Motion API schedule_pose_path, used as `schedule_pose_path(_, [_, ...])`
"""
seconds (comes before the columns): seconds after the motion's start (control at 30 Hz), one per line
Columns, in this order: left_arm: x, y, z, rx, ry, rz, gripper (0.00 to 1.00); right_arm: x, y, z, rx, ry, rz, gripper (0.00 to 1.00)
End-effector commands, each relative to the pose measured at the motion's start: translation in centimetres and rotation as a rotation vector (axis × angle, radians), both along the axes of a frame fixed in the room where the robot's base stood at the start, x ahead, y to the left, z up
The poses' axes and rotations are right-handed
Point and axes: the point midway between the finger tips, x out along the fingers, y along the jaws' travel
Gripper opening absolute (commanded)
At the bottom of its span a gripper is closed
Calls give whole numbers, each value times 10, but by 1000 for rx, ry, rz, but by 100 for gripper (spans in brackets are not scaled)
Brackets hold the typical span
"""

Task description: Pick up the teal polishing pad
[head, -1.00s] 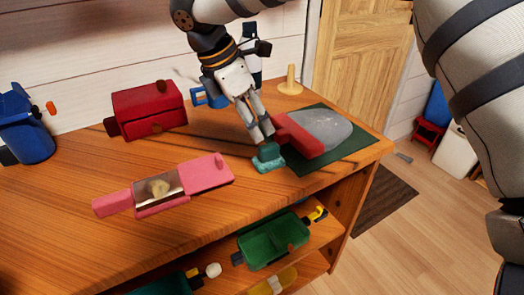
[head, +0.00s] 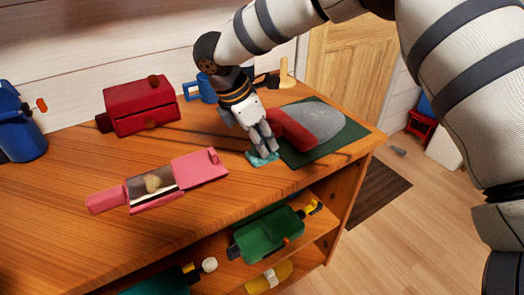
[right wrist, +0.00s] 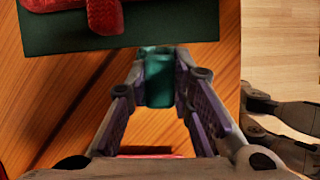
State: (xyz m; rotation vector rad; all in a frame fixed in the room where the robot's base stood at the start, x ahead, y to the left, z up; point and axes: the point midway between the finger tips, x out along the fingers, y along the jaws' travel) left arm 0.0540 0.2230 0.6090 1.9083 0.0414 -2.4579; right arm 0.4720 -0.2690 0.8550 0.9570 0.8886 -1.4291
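The teal polishing pad (head: 262,160) lies on the wooden table top, beside the dark green mat's left edge. My right gripper (head: 261,149) points down over it and hides much of it. In the right wrist view, the pad's teal upper block (right wrist: 159,85) stands between the two fingertips. The fingers (right wrist: 160,72) are apart on either side of it, with a thin gap seeming to show. The pad appears to rest on the table.
The dark green mat (head: 302,156) holds a red-handled grey iron-like object (head: 318,122). A pink box-like tool (head: 200,169) lies to the left; a red box (head: 140,106) stands behind. A lower shelf holds a green tool (head: 268,238).

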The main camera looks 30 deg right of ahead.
Motion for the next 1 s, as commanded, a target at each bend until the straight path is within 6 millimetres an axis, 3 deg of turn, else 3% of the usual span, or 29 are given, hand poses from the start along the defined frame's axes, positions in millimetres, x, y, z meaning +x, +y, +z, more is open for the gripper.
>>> schedule_pose_path(0.27, [0, 0, 0, 0, -1, 0, 46, 0, 0, 2, 0, -1, 0, 2])
schedule_pose_path(0.47, [3, 0, 3, 0, -12, 0, 46, 1, 0, 34, 1, -5, 0, 2])
schedule_pose_path(0.7, [31, 0, 29, -1, -112, 0, 46, -51, 29, 108, -2, -20, 5, 2])
schedule_pose_path(0.83, [39, 0, 36, 0, -144, 0, 46, -86, 48, 120, -3, -13, 4, 2])
schedule_pose_path(1.0, [35, 0, 33, 0, -127, 1, 46, -112, 64, 125, -1, 1, 2, 2])
